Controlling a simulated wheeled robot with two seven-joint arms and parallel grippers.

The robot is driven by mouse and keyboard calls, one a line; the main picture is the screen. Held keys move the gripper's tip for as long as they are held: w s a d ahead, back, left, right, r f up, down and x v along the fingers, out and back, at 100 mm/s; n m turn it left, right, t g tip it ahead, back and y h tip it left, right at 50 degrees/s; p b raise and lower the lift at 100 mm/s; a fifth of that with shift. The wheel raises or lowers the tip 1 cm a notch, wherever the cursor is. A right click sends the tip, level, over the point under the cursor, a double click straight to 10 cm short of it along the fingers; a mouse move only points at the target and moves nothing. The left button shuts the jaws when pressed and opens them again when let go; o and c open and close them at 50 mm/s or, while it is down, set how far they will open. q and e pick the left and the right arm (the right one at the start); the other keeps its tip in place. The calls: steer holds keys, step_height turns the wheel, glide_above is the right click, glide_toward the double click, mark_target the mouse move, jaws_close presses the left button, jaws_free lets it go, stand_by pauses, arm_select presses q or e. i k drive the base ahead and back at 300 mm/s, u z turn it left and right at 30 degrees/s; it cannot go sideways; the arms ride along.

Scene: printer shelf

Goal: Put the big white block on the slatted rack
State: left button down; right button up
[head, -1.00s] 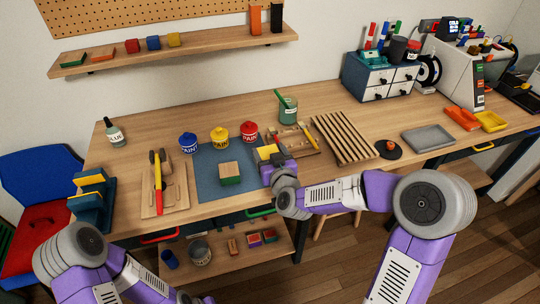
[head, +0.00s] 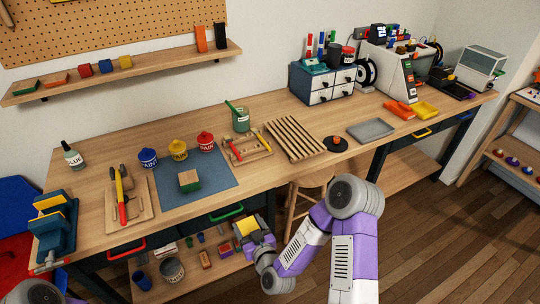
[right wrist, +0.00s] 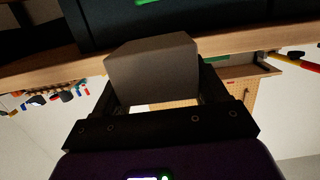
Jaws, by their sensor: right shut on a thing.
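My right gripper (head: 250,238) is shut on a block, held off the front of the bench, near the drawer with the green handle. The block's top looks yellow in the head view (head: 246,225); in the right wrist view the block (right wrist: 152,70) shows plain grey-white faces between the fingers (right wrist: 158,105). The slatted rack (head: 295,138) lies on the bench top, further back and to the right of the gripper, with nothing on it. My left gripper is out of view; only a bit of its arm shows at the lower left.
A tool tray (head: 248,147) and a green jar (head: 241,120) stand left of the rack. A black disc (head: 336,145) and a grey tray (head: 371,129) lie right of it. A stool (head: 306,185) stands under the bench.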

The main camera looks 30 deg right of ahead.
mark_target(307, 140)
steer(key=u, duration=2.1)
steer(key=k, duration=1.2)
steer(key=z, duration=1.95)
